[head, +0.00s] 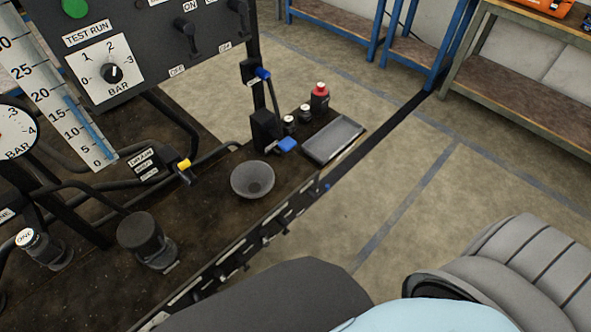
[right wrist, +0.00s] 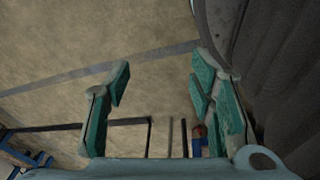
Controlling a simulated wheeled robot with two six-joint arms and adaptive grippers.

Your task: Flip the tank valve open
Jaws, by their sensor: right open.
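I cannot read which handle is the tank valve. A blue valve handle (head: 287,145) sits on a black block at the bench's far end. Another blue handle (head: 263,73) is higher on the black post. A yellow-tipped handle (head: 184,164) is beside the label that reads DRAIN. My right gripper (right wrist: 160,75) shows in the right wrist view with its teal-padded fingers wide apart and nothing between the tips, above bare floor. Neither gripper's fingers show in the head view, and my left gripper is out of sight.
The dark bench (head: 215,215) carries a grey bowl (head: 252,180), a black-capped jar (head: 145,238), a red-capped bottle (head: 319,97) and a shallow grey tray (head: 333,140). A control panel (head: 160,40) stands at the left. Open floor (head: 400,190) lies right of the bench.

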